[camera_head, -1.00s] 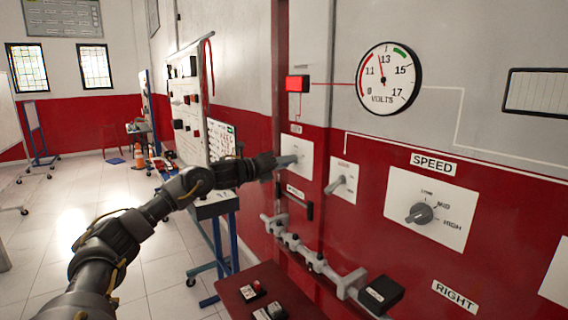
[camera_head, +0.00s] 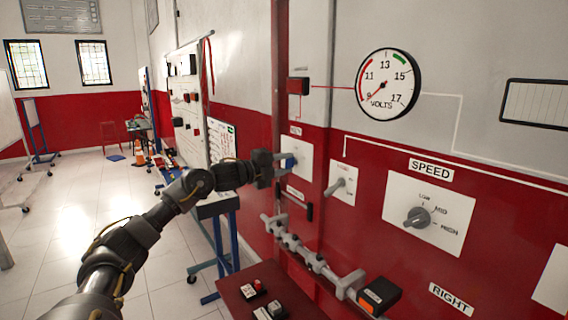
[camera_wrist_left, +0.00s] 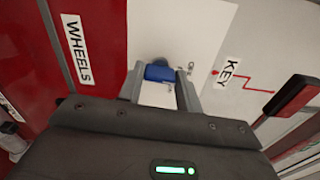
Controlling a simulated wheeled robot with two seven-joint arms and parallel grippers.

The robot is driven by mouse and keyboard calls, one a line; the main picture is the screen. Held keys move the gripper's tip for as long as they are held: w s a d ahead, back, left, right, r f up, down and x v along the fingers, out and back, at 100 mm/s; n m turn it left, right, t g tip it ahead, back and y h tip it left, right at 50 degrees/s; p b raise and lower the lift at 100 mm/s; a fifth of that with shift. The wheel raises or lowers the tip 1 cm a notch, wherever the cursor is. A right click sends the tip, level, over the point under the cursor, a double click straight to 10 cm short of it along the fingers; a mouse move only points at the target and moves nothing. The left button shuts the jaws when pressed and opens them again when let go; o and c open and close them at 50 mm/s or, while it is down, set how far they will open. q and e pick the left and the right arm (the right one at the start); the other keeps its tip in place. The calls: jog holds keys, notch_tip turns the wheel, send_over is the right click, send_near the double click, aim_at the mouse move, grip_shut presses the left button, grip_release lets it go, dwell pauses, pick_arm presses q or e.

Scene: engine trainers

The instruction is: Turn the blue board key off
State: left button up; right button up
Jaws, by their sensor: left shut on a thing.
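The blue key (camera_wrist_left: 160,73) stands on a white plate (camera_wrist_left: 205,30) beside the KEY label (camera_wrist_left: 231,67) in the left wrist view. In the head view, the key (camera_head: 289,162) shows as a small blue patch on the plate (camera_head: 300,150) at the end of my left arm. My left gripper (camera_wrist_left: 160,88) is shut on the key, with one finger on each side of it; it also shows in the head view (camera_head: 280,160). The key's turn marks are partly hidden. My right gripper is in neither view.
A grey lever switch (camera_head: 336,187) and the SPEED knob (camera_head: 417,217) are to the right on the red wall. The lamp box (camera_head: 299,86) is dark, and the volts gauge (camera_head: 388,84) needle points near 9. A rail with grey fittings (camera_head: 311,257) runs below.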

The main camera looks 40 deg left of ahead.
pick_arm(q)
jog(key=shift+n, duration=0.6)
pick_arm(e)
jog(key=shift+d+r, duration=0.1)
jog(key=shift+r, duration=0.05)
pick_arm(q)
jog(key=o, duration=0.9)
jog(key=shift+o, duration=0.4)
jog(key=shift+s, duration=0.1)
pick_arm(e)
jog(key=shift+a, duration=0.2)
pick_arm(q)
jog(key=b+v, duration=0.8)
jog(key=v, duration=0.2)
jog(key=shift+s, duration=0.3)
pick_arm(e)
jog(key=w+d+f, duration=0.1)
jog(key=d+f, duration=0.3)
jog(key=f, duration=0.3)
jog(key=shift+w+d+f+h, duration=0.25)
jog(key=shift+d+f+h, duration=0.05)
